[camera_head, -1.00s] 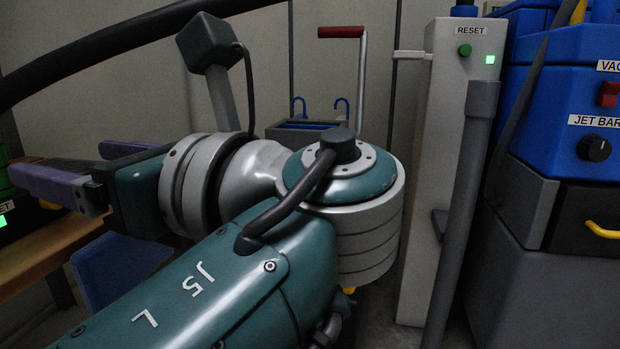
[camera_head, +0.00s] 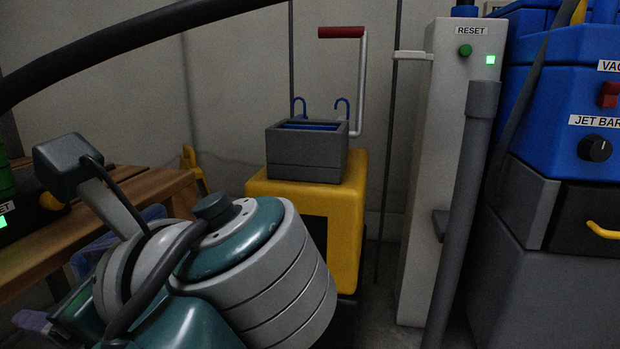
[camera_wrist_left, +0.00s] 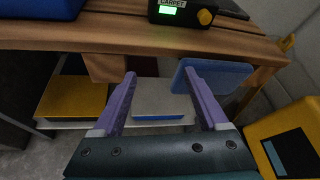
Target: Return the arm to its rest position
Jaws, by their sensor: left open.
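My left arm comes into the head view low on the left, with its teal and grey wrist joints in front. Only a purple finger of my left gripper (camera_head: 35,322) shows there, at the lower left edge. In the left wrist view both purple fingers of the left gripper (camera_wrist_left: 158,95) are apart, with nothing between them. They point toward the open space under a wooden bench (camera_wrist_left: 120,38). A white and blue box (camera_wrist_left: 158,102) shows on the low shelf beyond the fingers. My right gripper is in neither view.
A yellow cart (camera_head: 345,225) with a grey bin (camera_head: 300,168) stands behind my arm. A white RESET post (camera_head: 430,190) and a blue machine (camera_head: 560,90) stand to the right. A blue panel (camera_wrist_left: 222,76) is near the right finger. The wooden bench also shows at left (camera_head: 150,185).

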